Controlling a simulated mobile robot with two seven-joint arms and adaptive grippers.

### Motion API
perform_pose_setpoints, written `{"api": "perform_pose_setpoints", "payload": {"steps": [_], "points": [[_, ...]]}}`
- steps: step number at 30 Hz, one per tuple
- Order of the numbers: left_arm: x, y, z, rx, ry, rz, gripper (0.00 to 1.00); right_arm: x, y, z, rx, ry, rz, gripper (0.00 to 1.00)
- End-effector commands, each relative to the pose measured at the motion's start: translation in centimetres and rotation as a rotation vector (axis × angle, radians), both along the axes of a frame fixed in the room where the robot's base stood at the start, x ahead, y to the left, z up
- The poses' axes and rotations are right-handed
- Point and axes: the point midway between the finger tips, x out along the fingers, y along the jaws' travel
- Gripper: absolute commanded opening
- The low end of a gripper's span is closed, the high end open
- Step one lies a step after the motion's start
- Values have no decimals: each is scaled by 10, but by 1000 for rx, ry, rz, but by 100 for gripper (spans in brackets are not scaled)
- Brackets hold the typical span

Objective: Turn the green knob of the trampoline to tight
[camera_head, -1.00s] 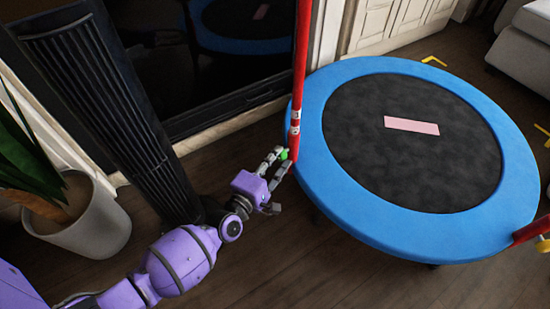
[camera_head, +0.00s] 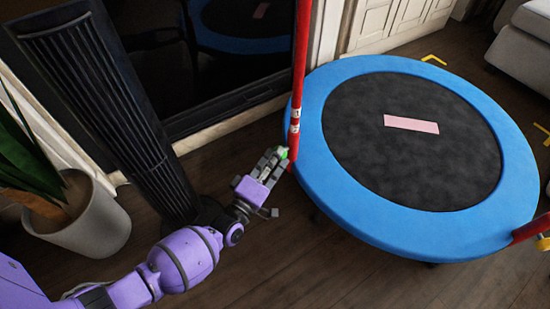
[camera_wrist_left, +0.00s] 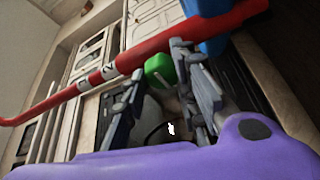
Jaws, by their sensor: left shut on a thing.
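The trampoline (camera_head: 318,165) has a blue rim and a black mat with a pink label. A red post (camera_head: 301,60) stands at its left edge, with white marked bands near its lower part. The green knob (camera_head: 282,152) sits low on this post, partly covered by my fingers. My left gripper (camera_head: 277,158) is shut on the knob. In the left wrist view, the green knob (camera_wrist_left: 160,68) shows against the red post (camera_wrist_left: 190,35), between the finger ends of my left gripper (camera_wrist_left: 163,95). My right gripper is not in view.
A dark tower fan (camera_head: 100,110) stands left of my gripper, beside a potted plant (camera_head: 85,225). A dark glass-fronted unit (camera_head: 235,70) is behind the post. A yellow knob (camera_head: 543,245) shows at the right edge. The floor in front is clear.

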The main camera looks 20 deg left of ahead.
Motion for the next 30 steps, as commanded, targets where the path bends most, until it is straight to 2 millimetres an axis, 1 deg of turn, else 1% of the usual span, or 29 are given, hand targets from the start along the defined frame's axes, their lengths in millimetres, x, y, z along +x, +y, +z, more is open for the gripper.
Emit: {"api": "perform_pose_setpoints", "payload": {"steps": [1,5,6,9,26,30], "points": [[3,-4,8,-7,-19,-3,1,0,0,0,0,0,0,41],[3,-4,8,-8,-19,-3,1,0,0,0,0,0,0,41],[3,-4,8,-9,-19,-3,29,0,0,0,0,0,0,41],[3,-4,8,-9,-17,-3,41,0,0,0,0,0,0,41],[0,-2,2,-5,-4,-2,41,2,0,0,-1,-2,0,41],[-11,1,-1,-3,-1,-1,41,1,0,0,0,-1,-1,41]]}}
